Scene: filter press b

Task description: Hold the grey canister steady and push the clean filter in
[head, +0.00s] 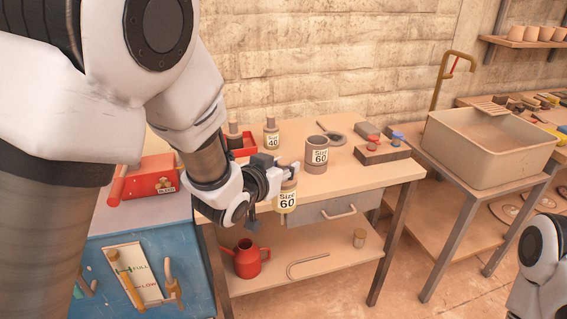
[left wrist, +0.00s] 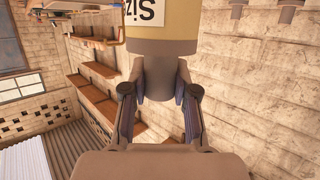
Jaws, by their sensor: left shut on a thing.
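My left gripper (head: 289,170) is shut on the grey end of a yellowish filter labelled Size 60 (head: 287,197). In the left wrist view both fingers (left wrist: 158,95) of it press against the filter's grey end (left wrist: 160,72). The filter hangs off the bench's front edge, in front and to the left of the grey canister (head: 317,154), apart from it. The canister, also labelled Size 60, stands upright on the bench with its round top opening visible. No gripper touches it. Part of my right arm shows at the lower right, but its fingers are not in view.
A smaller Size 40 item (head: 271,136) stands behind my left gripper, near a red tray (head: 244,150). A clamp-like block with red and blue knobs (head: 383,150) lies right of the canister. A red watering can (head: 248,262) stands on the lower shelf. The bench's front right is clear.

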